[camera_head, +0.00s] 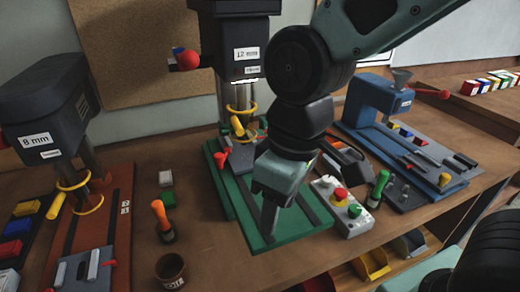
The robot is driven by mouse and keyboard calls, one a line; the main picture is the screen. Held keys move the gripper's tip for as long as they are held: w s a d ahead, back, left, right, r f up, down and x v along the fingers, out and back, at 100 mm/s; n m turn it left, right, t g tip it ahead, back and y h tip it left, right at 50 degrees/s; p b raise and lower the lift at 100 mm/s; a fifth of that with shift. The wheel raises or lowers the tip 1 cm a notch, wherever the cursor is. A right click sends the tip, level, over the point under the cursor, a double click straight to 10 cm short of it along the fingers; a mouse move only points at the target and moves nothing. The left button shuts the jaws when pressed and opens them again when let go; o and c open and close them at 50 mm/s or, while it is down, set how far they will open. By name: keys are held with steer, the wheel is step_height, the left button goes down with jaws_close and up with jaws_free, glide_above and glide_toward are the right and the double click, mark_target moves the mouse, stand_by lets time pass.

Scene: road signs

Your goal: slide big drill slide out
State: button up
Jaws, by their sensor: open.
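The big drill (238,50), dark grey and labelled 12 mm, stands at the centre back on a green base plate (258,238) with dark rails. A grey slide (240,158) with a red-knobbed handle (221,158) sits under its yellow ring, toward the back of the rails. My arm and gripper hide part of it. My gripper (270,222) points down over the front part of the green plate, in front of the slide and apart from it. It is open, with nothing seen between its fingers; the fingers overlap in this view.
An 8 mm drill (45,105) stands at left on a brown base. A button box (338,205), a green-handled tool (379,186) and a blue machine (375,105) are at right. An orange-handled tool (161,220) and a brown cup (171,271) stand left of the green plate.

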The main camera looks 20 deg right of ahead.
steer(key=w+d+r+n+t+y+b, duration=0.1)
steer(key=w+d+r+b, duration=0.15)
steer(key=w+d, duration=0.35)
steer(key=w+d+r+t+b, duration=0.1)
steer(key=w+d+r, duration=0.25)
steer(key=w, duration=0.35)
steer(key=w+d+r+n+t+y+b, duration=0.1)
steer(key=w+d+r+b, duration=0.1)
steer(key=w+d+r, duration=0.4)
steer(key=x, duration=1.3)
steer(key=a+p+x, duration=0.1)
steer(key=x, duration=0.5)
steer(key=shift+s+f, duration=0.15)
steer(key=shift+f, duration=0.05)
